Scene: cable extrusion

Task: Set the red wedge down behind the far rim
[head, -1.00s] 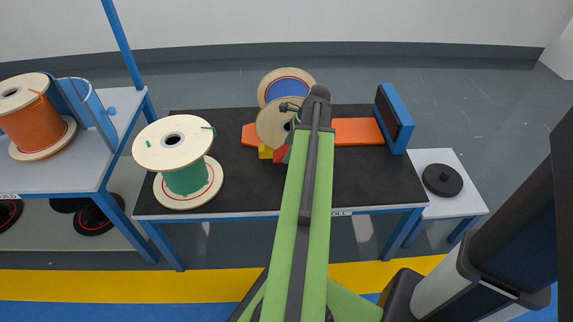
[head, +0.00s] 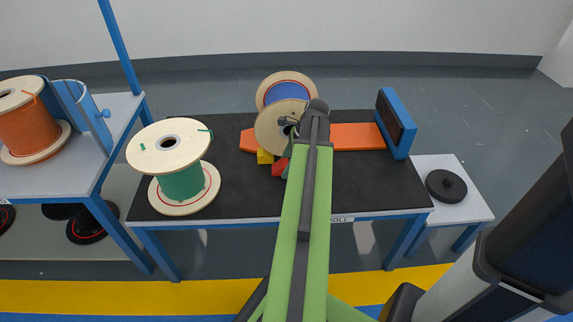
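The red wedge (head: 279,167) shows as a small red patch on the black table top, at the near rim of the blue-cored spool and just left of my arm. A yellow wedge (head: 264,156) sits to its left. The spool lies on its side with a near wooden rim (head: 270,128) and a far wooden rim (head: 274,78); its blue core (head: 287,91) shows between them. My gripper (head: 290,124) is over the near rim, at the end of my green arm. Its fingers are small and partly hidden by the arm, so their opening is unclear. The floor behind the far rim is hidden.
A green-wound spool (head: 181,183) stands upright at the left of the black table (head: 235,195). An orange bar (head: 357,136) runs behind my arm to a blue-framed block (head: 396,122). A side stand holds a black disc (head: 446,186). A blue shelf (head: 60,178) carries an orange spool.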

